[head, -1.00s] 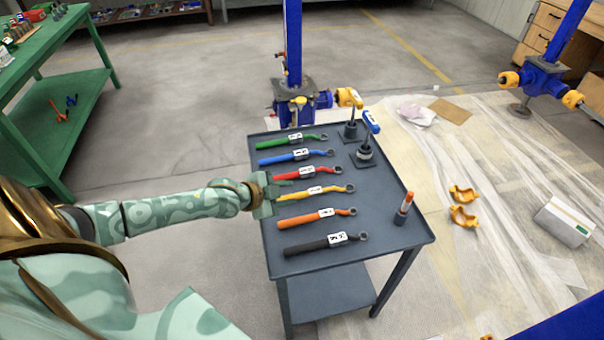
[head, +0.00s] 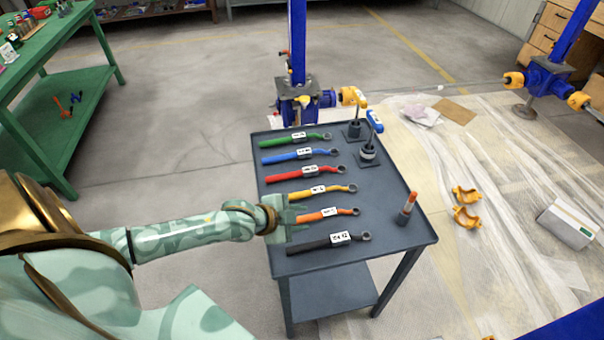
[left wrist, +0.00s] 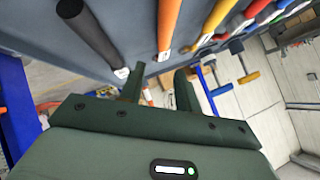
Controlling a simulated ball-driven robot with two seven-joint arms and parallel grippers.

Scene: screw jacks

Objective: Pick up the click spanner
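Several spanners with coloured handles lie in a row on the grey cart (head: 395,212): green (head: 283,142), blue (head: 282,157), red (head: 288,175), yellow (head: 335,189), orange (head: 343,211) and black (head: 312,246). Each carries a white label; I cannot tell which is the click spanner. My left gripper (head: 298,214) is over the handle end of the orange spanner and hides it. My right gripper is out of view.
An orange-topped tool (head: 405,208) stands at the cart's right side. A blue column jack (head: 297,95) rises behind. A green bench (head: 50,115) is at left. Open floor lies between bench and cart.

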